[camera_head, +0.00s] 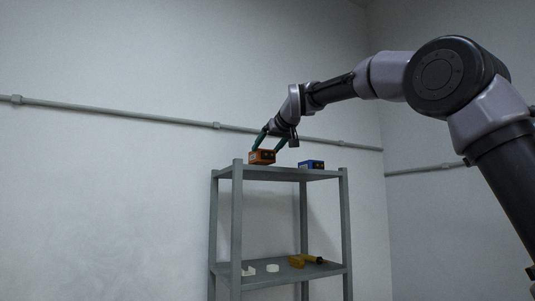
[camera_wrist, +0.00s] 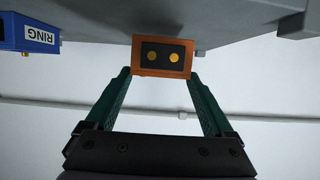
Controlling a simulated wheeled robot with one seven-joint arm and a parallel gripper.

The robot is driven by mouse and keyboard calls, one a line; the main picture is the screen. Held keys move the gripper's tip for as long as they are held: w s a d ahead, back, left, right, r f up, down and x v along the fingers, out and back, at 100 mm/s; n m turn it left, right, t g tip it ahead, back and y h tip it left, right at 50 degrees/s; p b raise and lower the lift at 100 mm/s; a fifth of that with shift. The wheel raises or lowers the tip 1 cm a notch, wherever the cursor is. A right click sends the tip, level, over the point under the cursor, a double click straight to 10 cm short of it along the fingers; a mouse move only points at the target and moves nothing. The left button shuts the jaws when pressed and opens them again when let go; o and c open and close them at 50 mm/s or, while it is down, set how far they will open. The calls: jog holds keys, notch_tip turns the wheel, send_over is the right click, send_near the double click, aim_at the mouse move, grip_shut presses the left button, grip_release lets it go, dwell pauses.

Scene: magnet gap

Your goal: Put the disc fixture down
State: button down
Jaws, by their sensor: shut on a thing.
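An orange box (camera_head: 262,157), apparently the disc fixture, is at the left of the shelf unit's top board (camera_head: 285,173). In the wrist view the orange box (camera_wrist: 161,42) shows a dark face with two round gold contacts. My gripper (camera_head: 265,151) reaches down from the arm with its green fingers on either side of the box. In the wrist view the fingers (camera_wrist: 162,73) are shut on its sides. The box is at or very near the board; I cannot tell whether it rests on it.
The lower board (camera_head: 285,279) holds white pieces (camera_head: 272,268) and a yellow-and-black item (camera_head: 305,260). Clear space separates the two boxes.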

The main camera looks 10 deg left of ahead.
jog(key=shift+f, duration=0.85)
jog(key=shift+f, duration=0.1)
grip_release()
jog(key=shift+f, duration=0.1)
